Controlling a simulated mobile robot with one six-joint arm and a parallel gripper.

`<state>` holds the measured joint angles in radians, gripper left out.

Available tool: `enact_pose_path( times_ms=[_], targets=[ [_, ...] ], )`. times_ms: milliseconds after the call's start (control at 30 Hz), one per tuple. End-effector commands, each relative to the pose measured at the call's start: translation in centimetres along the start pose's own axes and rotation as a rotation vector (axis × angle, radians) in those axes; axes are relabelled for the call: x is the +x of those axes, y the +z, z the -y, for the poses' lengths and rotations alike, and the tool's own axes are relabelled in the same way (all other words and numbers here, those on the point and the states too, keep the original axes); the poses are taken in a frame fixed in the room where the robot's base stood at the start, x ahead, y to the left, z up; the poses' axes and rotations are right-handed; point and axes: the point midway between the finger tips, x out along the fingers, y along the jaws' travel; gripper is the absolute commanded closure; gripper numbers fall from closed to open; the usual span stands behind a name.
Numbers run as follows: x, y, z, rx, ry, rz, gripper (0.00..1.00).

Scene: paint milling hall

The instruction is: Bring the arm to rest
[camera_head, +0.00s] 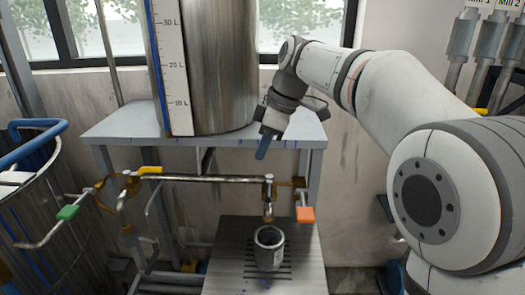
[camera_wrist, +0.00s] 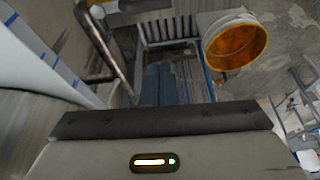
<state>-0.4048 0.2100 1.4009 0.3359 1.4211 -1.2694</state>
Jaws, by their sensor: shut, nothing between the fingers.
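My gripper (camera_head: 264,146) hangs in front of the shelf and the steel tank, with its blue fingers pointing down and slightly left. The fingers are together and hold nothing. In the wrist view the blue fingers (camera_wrist: 161,84) lie side by side beyond the dark edge of my gripper's body. The arm reaches in from the right, bent down at the wrist. The gripper is above the pipe and apart from the can below.
A steel tank (camera_head: 222,70) with a litre scale stands on a grey shelf (camera_head: 108,128). Below run a pipe (camera_head: 215,178), a tap with an orange handle (camera_head: 305,214), and a can (camera_head: 269,250) on a slotted stand (camera_head: 225,270). A blue-rimmed drum (camera_head: 38,137) is left.

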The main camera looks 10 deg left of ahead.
Motion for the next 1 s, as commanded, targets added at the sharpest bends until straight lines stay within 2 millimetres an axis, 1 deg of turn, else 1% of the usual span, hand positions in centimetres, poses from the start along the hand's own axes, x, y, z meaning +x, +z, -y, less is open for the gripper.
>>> enact_pose_path(
  times_ms=[133, 200, 267, 367, 400, 467, 500, 567, 600, 667, 700, 800, 833, 900, 1000],
  targets=[
    [0.0, 0.1, 0.0, 0.002, 0.001, 0.0, 1.0],
    [-0.2, 0.9, 0.3, 0.043, 0.011, 0.006, 1.0],
    [-0.3, 2.4, 0.8, 0.111, 0.026, 0.019, 1.0],
    [-0.5, 6.3, 2.5, 0.303, 0.073, 0.047, 1.0],
    [-0.4, 8.2, 3.5, 0.399, 0.096, 0.059, 1.0],
    [-0.2, 11.3, 5.2, 0.55, 0.136, 0.077, 1.0],
    [0.1, 13.2, 6.5, 0.649, 0.165, 0.088, 1.0],
    [0.6, 16.1, 8.5, 0.796, 0.209, 0.1, 1.0],
    [1.1, 17.9, 10.0, 0.892, 0.238, 0.106, 1.0],
    [1.9, 20.5, 12.2, 1.031, 0.283, 0.112, 1.0],
    [2.6, 22.0, 13.7, 1.12, 0.311, 0.114, 1.0],
    [4.2, 25.3, 17.2, 1.308, 0.377, 0.114, 1.0],
    [4.7, 26.1, 18.1, 1.356, 0.393, 0.112, 1.0],
    [5.7, 27.5, 19.8, 1.447, 0.426, 0.109, 1.0],
    [6.7, 28.7, 21.5, 1.532, 0.456, 0.102, 1.0]
  ],
)
